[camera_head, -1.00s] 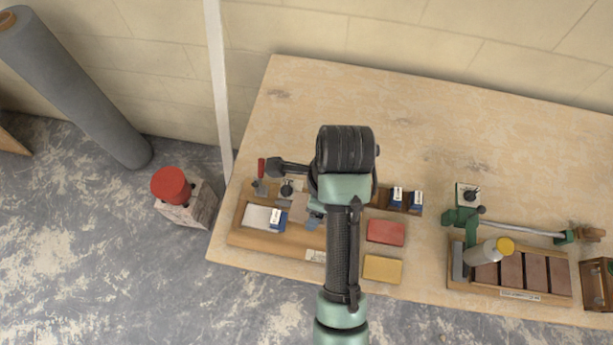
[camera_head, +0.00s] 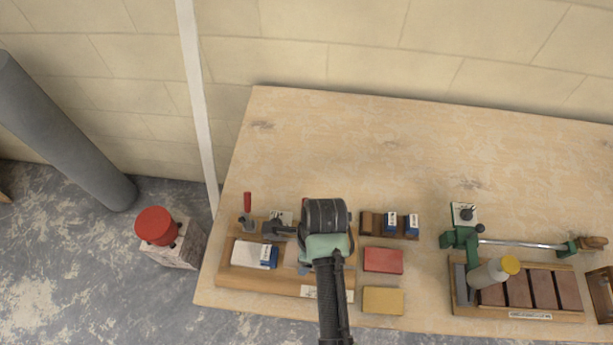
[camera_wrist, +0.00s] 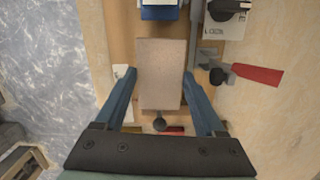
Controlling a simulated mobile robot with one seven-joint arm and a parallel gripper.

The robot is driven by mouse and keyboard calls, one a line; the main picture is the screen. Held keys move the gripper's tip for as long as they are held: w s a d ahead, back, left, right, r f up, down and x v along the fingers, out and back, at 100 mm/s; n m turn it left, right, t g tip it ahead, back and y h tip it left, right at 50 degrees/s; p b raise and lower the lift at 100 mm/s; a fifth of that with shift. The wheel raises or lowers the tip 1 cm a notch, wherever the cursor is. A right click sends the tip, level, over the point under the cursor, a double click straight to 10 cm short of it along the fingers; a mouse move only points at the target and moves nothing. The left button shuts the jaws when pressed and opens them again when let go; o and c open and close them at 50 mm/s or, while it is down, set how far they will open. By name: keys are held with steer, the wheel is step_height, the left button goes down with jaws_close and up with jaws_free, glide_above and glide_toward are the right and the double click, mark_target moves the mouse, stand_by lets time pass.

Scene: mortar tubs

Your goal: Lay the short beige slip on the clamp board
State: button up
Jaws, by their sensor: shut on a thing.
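The beige slip (camera_wrist: 161,80) lies lengthwise between the blue fingers of my gripper (camera_wrist: 161,72) in the wrist view. The fingers are shut on its two long sides. The slip is over the wooden clamp board (camera_head: 262,283), but I cannot tell whether it touches the board. In the head view my wrist covers the right part of the board and hides most of the slip. A white piece (camera_head: 246,252) lies on the board's left part with a blue block (camera_head: 268,257) at its right end.
A red block (camera_head: 383,260) and a yellow block (camera_head: 383,300) lie right of the board. A small rack with blue-labelled pieces (camera_head: 390,225) is behind them. The back of the table is clear.

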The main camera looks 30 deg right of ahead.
steer(key=shift+f, duration=1.8)
steer(key=o, duration=1.5)
steer(key=shift+f, duration=0.15)
steer(key=shift+o, duration=0.2)
